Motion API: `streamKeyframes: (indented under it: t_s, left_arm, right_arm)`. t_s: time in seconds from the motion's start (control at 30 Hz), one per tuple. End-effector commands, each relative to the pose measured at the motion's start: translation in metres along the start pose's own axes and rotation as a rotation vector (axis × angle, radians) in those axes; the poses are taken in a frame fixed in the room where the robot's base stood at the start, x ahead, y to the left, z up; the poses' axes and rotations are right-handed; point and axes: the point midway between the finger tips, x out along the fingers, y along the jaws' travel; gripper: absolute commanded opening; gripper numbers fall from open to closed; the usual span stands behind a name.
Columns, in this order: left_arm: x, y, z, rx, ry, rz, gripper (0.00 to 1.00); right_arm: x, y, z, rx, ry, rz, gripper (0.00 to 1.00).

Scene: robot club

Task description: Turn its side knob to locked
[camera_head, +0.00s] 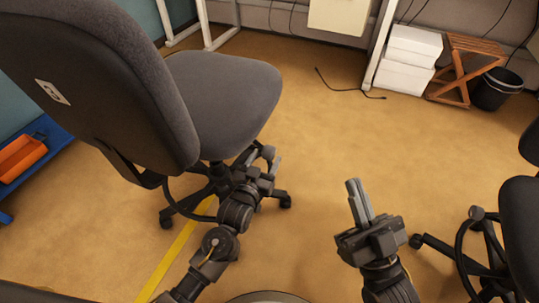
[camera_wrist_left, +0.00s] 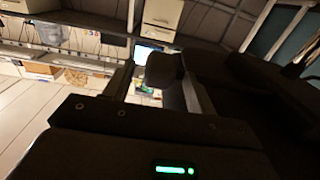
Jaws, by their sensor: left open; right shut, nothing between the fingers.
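A grey office chair (camera_head: 225,92) stands at the left, its back towards me. My left gripper (camera_head: 264,160) is beside the chair, just below the right edge of its seat. In the left wrist view its two fingers (camera_wrist_left: 158,88) are open, with a dark rounded piece (camera_wrist_left: 165,70), seemingly the side knob, showing between them. I cannot tell whether the fingers touch it or which way the knob is set. My right gripper (camera_head: 358,190) is shut and empty over bare floor, well right of the chair.
Another dark chair (camera_head: 520,225) stands at the right edge. White boxes (camera_head: 410,52), a wooden folding stool (camera_head: 464,68) and a black bin (camera_head: 495,90) are at the back right. A cable (camera_head: 345,92) lies on the floor. The middle floor is clear.

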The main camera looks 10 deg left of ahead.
Motion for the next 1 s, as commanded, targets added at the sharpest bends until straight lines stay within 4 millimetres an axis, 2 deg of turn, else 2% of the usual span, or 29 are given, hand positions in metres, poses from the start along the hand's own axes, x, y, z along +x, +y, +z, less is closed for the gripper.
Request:
streamKeyframes:
  t_s: [0.1, 0.23, 0.6, 0.93, 1.0]
  left_arm:
    - [0.017, 0.000, 0.002, 0.000, 0.000, 0.000, 0.56]
    - [0.028, 0.000, 0.001, 0.000, -0.001, 0.000, 0.56]
    - [0.032, 0.000, 0.000, 0.000, -0.001, 0.000, 0.55]
    - [0.032, 0.000, 0.000, 0.000, -0.001, 0.000, 0.12]
    - [0.032, 0.000, 0.000, 0.000, -0.002, 0.001, 0.12]
  right_arm:
    - [-0.002, 0.004, -0.005, -0.007, 0.067, 0.012, 0.00]
    - [-0.002, 0.007, -0.011, -0.011, 0.115, 0.020, 0.00]
    - [-0.002, 0.008, -0.014, -0.014, 0.135, 0.024, 0.00]
    - [-0.002, 0.008, -0.014, -0.013, 0.133, 0.024, 0.00]
    - [-0.002, 0.008, -0.014, -0.013, 0.133, 0.024, 0.00]
